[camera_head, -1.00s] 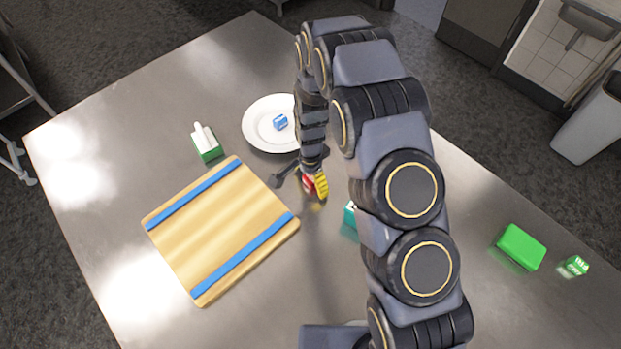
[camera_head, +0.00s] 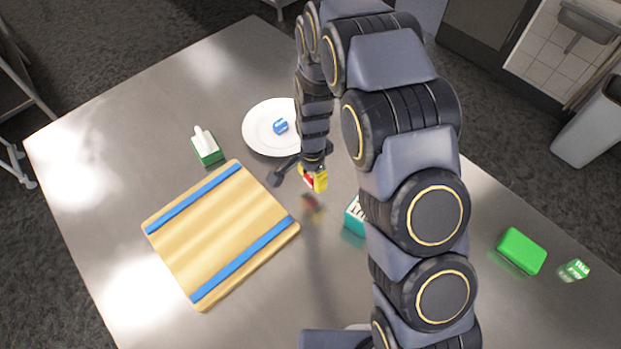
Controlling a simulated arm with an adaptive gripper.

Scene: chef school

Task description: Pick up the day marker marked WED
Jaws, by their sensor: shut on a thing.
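My gripper (camera_head: 300,176) is shut on a small red and yellow piece (camera_head: 320,180), held a little above the steel table, with its reflection below. The gripper's dark fingers partly hide it. Any lettering on it is too small to read, so I cannot tell from the picture that it says WED. A small blue block (camera_head: 280,127) lies on the white plate (camera_head: 258,145). A small green block (camera_head: 574,270) with white lettering lies at the far right; its lettering is not clearly readable.
A wooden board (camera_head: 215,240) with two blue strips lies left of my gripper. A green holder with a white item (camera_head: 207,148) stands behind it. A teal box (camera_head: 354,215) is partly hidden by my arm. A green block (camera_head: 521,250) lies right. The front table is clear.

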